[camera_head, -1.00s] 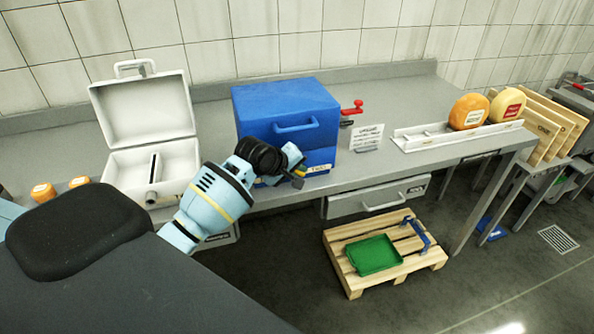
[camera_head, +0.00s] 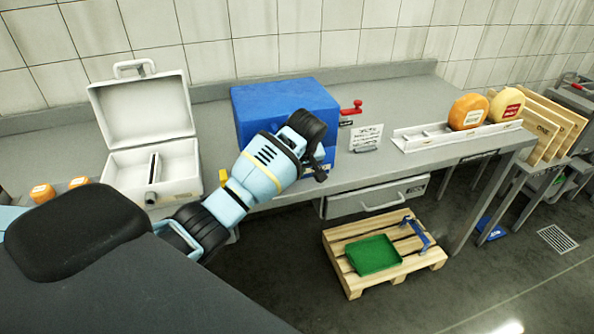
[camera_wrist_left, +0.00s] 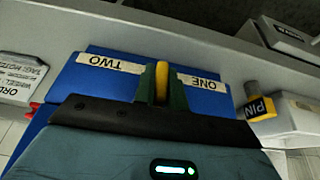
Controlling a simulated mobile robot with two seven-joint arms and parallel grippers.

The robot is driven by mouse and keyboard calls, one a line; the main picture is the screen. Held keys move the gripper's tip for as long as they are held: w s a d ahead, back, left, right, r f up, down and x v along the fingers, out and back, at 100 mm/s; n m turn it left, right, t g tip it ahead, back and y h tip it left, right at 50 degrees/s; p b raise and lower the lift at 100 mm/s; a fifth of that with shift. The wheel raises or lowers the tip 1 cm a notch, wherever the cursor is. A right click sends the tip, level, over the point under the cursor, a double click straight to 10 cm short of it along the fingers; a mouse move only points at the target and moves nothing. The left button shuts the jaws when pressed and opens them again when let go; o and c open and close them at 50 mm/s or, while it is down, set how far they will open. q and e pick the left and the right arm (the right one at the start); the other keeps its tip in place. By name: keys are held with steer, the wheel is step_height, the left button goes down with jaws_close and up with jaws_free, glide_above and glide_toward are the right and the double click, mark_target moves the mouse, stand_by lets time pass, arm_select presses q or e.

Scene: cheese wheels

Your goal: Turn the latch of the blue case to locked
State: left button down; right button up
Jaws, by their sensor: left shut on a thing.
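The blue case (camera_head: 255,105) stands shut on the grey bench in the head view. In the left wrist view its blue front (camera_wrist_left: 70,75) shows upside down, with labels TWO (camera_wrist_left: 110,64) and ONE (camera_wrist_left: 203,82). A yellow latch (camera_wrist_left: 161,78) sits between these labels. My left gripper (camera_wrist_left: 163,88) is shut on the latch, with one dark green finger on each side. The latch looks upright in that view; whether it is turned cannot be told. In the head view my left gripper (camera_head: 318,165) and wrist cover the lower front of the case. My right gripper is not in view.
An open white case (camera_head: 150,110) stands left of the blue case. A red-handled part (camera_head: 352,107), a sign (camera_head: 366,137) and a white rack (camera_head: 440,140) with cheese wheels (camera_head: 468,111) are to the right. A pallet (camera_head: 385,285) with a green tray (camera_head: 374,255) lies below.

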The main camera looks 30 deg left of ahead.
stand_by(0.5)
arm_select(q)
steer(key=c, duration=1.4)
jaws_free()
steer(key=shift+c, duration=0.2)
steer(key=shift+s+d+r, duration=0.1)
steer(key=shift+d+r, duration=0.1)
steer(key=shift+r, duration=0.2)
steer(key=s+d, duration=0.7)
steer(key=d, duration=0.2)
steer(key=shift+s+d+r, duration=0.15)
steer(key=shift+s+d, duration=0.1)
steer(key=shift+s, duration=0.05)
